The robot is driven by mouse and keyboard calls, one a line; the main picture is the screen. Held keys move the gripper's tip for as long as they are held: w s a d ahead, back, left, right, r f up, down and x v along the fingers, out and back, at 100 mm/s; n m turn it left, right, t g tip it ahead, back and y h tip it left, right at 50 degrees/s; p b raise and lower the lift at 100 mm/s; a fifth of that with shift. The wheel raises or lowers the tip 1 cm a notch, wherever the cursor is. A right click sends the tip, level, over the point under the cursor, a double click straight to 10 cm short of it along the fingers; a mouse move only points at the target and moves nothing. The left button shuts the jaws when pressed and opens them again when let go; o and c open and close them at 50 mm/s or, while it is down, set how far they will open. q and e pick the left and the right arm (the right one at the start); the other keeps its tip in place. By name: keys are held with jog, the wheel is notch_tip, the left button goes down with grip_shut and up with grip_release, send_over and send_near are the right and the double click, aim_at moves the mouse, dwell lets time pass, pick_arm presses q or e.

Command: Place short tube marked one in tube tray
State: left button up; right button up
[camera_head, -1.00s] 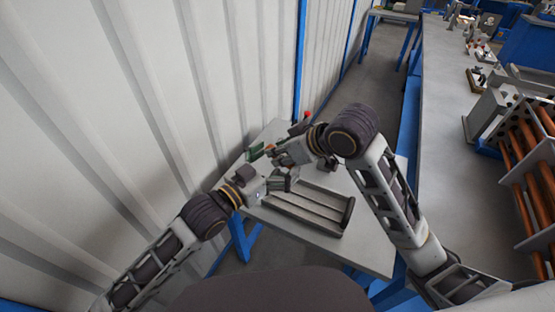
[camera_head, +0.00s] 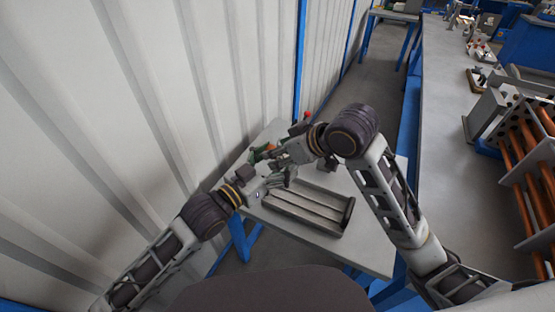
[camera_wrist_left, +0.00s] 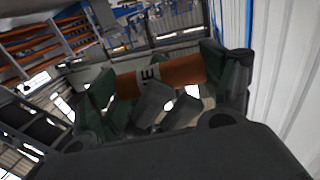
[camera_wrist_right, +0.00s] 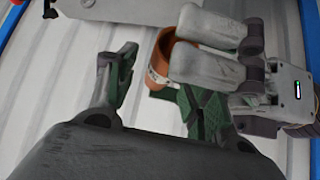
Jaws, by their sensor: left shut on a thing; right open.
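The short tube is orange-brown with a white band, with dark letters partly readable as "NE". It shows in the left wrist view (camera_wrist_left: 180,75) and in the right wrist view (camera_wrist_right: 161,58). My left gripper (camera_head: 284,178) is shut on the tube, close beside my right gripper, above the table's far left part. My right gripper (camera_wrist_right: 150,95) is open, with the tube's end near its green-padded fingers. I cannot tell whether they touch. The tube tray (camera_head: 306,209), grey with long grooves, lies on the table, near and right of both grippers.
The pale table (camera_head: 375,256) stands beside a ribbed white wall (camera_head: 150,90). A long grey bench (camera_head: 447,170) runs along the right, with a rack of orange-brown tubes (camera_head: 525,160). My right arm reaches over the table's right part.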

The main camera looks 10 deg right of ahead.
jog(key=v, duration=0.7)
jog(key=shift+d+r, duration=0.15)
dwell(0.3)
jog(key=shift+s, duration=0.1)
